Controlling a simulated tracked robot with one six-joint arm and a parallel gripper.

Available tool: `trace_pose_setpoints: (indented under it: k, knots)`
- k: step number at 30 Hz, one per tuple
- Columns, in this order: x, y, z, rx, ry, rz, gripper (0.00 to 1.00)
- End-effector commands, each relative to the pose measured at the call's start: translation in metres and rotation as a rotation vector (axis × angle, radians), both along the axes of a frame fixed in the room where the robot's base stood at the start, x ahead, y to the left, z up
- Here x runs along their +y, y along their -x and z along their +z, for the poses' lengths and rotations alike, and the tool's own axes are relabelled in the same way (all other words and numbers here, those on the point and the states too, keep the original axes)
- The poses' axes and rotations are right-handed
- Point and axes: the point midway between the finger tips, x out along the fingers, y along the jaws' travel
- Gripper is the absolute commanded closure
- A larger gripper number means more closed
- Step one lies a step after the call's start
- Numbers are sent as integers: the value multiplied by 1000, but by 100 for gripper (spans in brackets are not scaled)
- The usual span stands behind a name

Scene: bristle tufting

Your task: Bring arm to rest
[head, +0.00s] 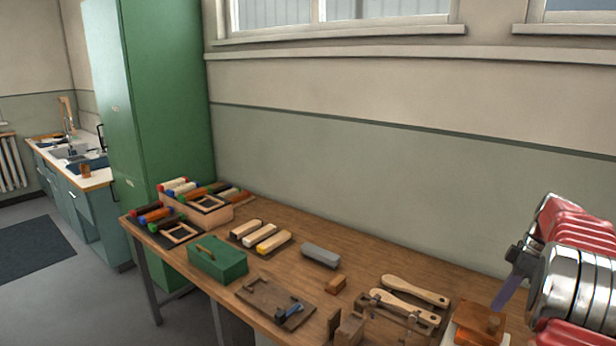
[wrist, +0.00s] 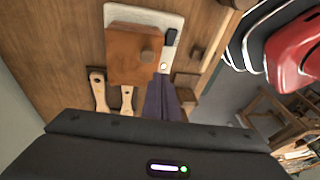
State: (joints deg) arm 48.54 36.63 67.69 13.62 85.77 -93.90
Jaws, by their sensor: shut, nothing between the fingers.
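My gripper (head: 506,288) is at the right of the head view, above the right end of the workbench (head: 350,262), with its purple fingers pointing down. In the wrist view my gripper (wrist: 161,88) has its fingers together and empty. Beyond the fingertips is a reddish-brown wooden block with a knob (wrist: 133,55) on a white plate (wrist: 145,17). The block also shows below my gripper in the head view (head: 480,318). My red and silver arm fills the right edge of the head view.
Two wooden brush handles (head: 415,291) lie left of my gripper by a wooden fixture (head: 385,322). A green box (head: 217,262), a grey block (head: 320,255) and bristle bundles (head: 178,188) stand farther left. A wall is behind the bench.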

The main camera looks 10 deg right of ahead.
Motion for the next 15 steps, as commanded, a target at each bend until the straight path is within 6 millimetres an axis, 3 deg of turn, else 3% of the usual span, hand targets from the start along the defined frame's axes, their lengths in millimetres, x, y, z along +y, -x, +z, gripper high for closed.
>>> trace_pose_setpoints:
  k: [8,15]
  knots:
    - [29,14,-8,106,38,-358,100]
    - [80,22,2,151,89,-622,100]
